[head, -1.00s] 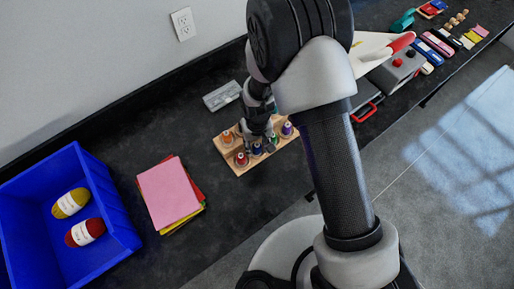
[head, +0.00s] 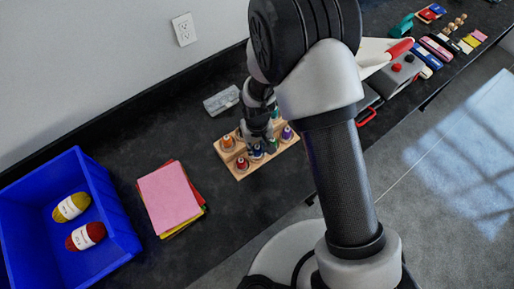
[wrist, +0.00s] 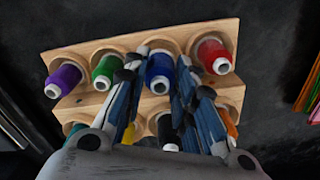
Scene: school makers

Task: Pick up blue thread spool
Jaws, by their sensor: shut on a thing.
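The blue thread spool (wrist: 160,72) stands in a hole of the wooden spool rack (wrist: 220,31), between the green spool (wrist: 106,70) and the red spool (wrist: 213,56) in the wrist view. My gripper (wrist: 162,80) is shut on the blue spool, with one finger on each side of it. In the head view my gripper (head: 262,143) is low over the rack (head: 241,176) and hides part of it. Whether the spool has lifted from its hole cannot be told.
Purple (wrist: 64,79) and black (wrist: 167,133) spools also stand in the rack, close to my fingers. A pink paper stack (head: 169,195) and a blue bin (head: 118,230) with two yarn balls are to the left. Bare dark counter lies between stack and rack.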

